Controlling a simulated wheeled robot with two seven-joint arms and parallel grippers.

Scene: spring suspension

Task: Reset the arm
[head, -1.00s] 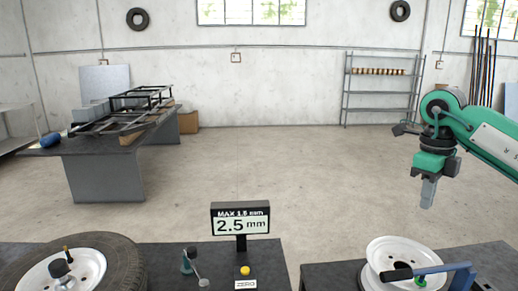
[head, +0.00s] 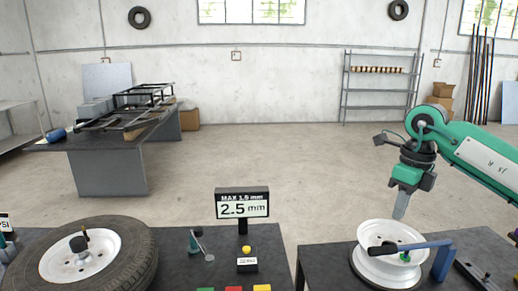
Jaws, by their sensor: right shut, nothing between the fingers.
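My right arm comes in from the right, green and dark grey. Its gripper (head: 401,206) points down with its fingers together and nothing between them. It hangs above and behind a white wheel rim (head: 372,238) on the right bench (head: 325,262), seemingly apart from it. My left arm and left gripper do not show.
A blue-handled lever (head: 428,245) crosses the white rim. A tire (head: 132,268) with a white rim lies on the left bench. A display (head: 242,203) reads 2.5 mm, MAX 1.5 mm, with a yellow button (head: 246,250) below. A gap separates the benches; open floor lies beyond.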

